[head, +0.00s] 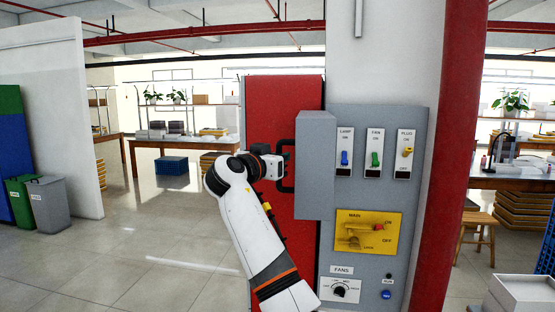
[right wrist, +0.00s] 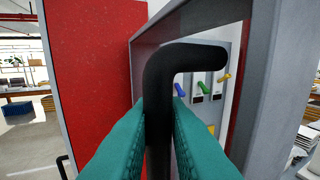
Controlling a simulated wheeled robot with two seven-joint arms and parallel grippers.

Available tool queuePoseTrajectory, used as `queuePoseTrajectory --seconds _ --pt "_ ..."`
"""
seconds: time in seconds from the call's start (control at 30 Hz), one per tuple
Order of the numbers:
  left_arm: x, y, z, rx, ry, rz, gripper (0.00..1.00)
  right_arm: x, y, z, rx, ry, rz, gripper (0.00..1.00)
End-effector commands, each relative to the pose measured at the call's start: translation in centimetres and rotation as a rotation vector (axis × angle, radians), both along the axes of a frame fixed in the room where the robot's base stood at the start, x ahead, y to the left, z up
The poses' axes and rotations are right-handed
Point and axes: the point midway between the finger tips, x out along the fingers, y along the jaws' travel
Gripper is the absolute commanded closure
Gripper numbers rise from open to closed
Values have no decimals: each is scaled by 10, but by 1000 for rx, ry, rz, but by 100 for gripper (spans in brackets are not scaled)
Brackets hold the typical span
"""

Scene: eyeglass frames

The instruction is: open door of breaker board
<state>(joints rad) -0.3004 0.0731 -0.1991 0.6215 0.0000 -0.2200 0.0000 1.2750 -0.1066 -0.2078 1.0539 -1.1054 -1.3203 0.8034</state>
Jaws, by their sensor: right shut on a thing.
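The breaker board (head: 418,215) is a grey panel on a white column in the head view. Its grey door (head: 315,170) stands out at the upper left of the board, with the switches showing to its right, so it is at least partly open. A black bar handle (head: 284,180) is on the door's left side. My right gripper (head: 283,165) is at this handle. In the right wrist view its teal fingers (right wrist: 160,125) are shut on the upright part of the black handle (right wrist: 157,85). The hinge is hidden. My left gripper is out of view.
Blue, green and yellow switches (head: 375,153), a yellow main switch plate (head: 368,231) and a fans dial (head: 341,290) are on the board. A red panel (head: 262,110) stands behind my arm. A red pillar (head: 457,150) is at right.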

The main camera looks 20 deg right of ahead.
Motion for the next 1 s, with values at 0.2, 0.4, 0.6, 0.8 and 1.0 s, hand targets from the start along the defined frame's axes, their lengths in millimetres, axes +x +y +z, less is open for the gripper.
queuePoseTrajectory --seconds 0.2,0.4,0.6,0.8,1.0 --pt "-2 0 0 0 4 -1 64 0 -1 0 1 0 -2 100" --pt "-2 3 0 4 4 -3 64 0 -1 0 1 0 -2 67" --pt "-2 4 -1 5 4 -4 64 -1 0 0 1 -2 -1 67" --pt "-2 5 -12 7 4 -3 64 -13 17 -3 1 -3 1 67" --pt "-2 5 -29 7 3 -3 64 -40 51 -4 2 -3 3 67"
